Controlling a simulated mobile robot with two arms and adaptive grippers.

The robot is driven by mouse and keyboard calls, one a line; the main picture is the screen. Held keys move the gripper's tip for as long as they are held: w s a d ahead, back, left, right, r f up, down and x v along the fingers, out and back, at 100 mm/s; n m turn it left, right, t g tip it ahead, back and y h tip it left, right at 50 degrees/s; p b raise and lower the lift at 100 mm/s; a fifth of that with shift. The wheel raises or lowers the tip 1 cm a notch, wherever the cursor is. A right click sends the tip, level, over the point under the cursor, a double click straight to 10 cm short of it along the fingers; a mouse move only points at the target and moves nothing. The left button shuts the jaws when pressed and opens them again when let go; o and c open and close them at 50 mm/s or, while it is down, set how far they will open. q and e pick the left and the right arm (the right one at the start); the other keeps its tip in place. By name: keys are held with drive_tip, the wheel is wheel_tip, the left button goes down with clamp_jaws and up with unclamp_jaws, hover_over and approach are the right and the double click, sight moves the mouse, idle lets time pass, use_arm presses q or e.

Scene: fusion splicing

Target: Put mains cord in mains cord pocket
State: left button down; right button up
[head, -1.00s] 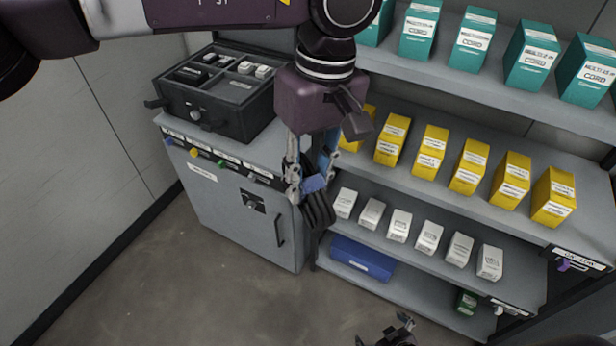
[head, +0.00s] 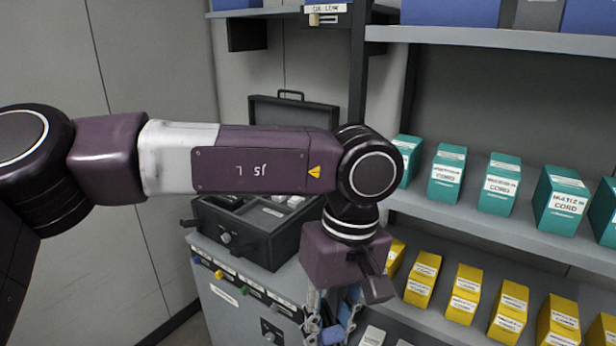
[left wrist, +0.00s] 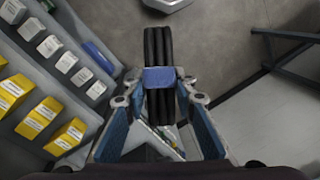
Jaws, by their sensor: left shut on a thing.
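The mains cord, a black coiled bundle with a blue band, shows in the left wrist view (left wrist: 160,78). My left gripper (left wrist: 159,98) is shut on it at the band, and the coil sticks out beyond the fingertips. In the head view my left gripper (head: 333,326) hangs at the bottom edge, in front of the cabinet and shelves. I cannot tell which is the cord pocket.
The grey cabinet (head: 238,301) carries coloured tags along its front edge. Shelves on the right hold teal boxes (head: 502,184), yellow boxes (head: 465,294) and white boxes (left wrist: 65,62). A blue bin (left wrist: 100,57) sits on the lower shelf. Open floor (left wrist: 215,40) shows in the left wrist view.

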use_arm(q)
drive_tip(key=s+a+f+m, duration=0.2)
drive_tip(key=a+f, duration=0.3)
drive_tip(key=a, duration=0.6)
drive_tip(key=s+a+f+m, duration=0.2)
drive_tip(key=a+f, duration=0.4)
drive_tip(key=a, duration=0.5)
drive_tip(key=shift+a+f+t, duration=0.3)
drive_tip(key=shift+a, duration=0.05)
drive_tip(key=shift+r, duration=0.1)
